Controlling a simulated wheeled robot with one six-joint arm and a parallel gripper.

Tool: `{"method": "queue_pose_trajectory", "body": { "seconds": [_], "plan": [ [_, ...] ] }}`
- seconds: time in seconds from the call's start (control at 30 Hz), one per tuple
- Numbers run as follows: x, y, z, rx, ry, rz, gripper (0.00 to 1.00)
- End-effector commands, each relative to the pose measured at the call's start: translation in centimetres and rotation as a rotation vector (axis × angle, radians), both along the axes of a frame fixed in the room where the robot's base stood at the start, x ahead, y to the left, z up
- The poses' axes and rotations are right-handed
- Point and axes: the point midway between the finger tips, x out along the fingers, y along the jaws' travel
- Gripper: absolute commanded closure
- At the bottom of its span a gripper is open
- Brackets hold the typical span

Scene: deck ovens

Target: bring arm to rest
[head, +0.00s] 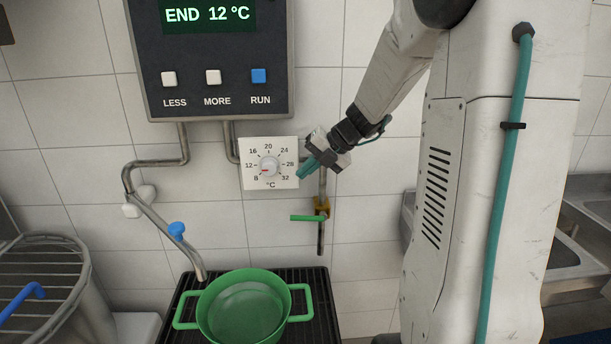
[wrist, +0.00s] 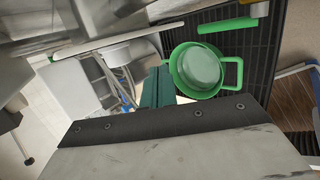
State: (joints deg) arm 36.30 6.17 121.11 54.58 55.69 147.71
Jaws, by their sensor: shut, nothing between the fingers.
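My gripper (head: 308,168) is shut and empty in the head view. Its teal fingers are just right of the white temperature dial plate (head: 281,181); I cannot tell whether they touch it. The fingers also show in the wrist view (wrist: 157,85), near the left side of the green pot (wrist: 216,86) in that picture. My arm reaches down from the upper right, bent at the wrist. The dial's knob (head: 268,167) has a red mark pointing left, near the low end of the scale.
A dark control panel (head: 213,103) reads END 12 °C. The green pot (head: 210,313) stands on a black grate (head: 178,302) below a spout with a blue handle (head: 177,230). A green-handled valve (head: 309,218) is below my gripper. A metal bin (head: 80,275) stands left, sinks (head: 572,255) right.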

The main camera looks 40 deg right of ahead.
Motion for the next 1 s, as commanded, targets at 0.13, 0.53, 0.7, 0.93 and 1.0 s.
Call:
{"method": "queue_pose_trajectory", "body": {
  "seconds": [0.13, 0.53, 0.7, 0.93, 1.0],
  "plan": [
    [0.0, 0.0, 0.0, 0.0, 0.0, 0.0, 1.0],
    [0.0, 0.0, 0.0, -0.031, -0.027, 0.045, 1.0],
    [-1.4, 0.6, -1.1, -0.205, -0.139, 0.342, 1.0],
    [-7.1, 4.2, -1.8, -0.537, -0.376, 1.074, 1.0],
    [-9.2, 5.9, -1.5, -0.626, -0.466, 1.33, 1.0]
  ]
}}
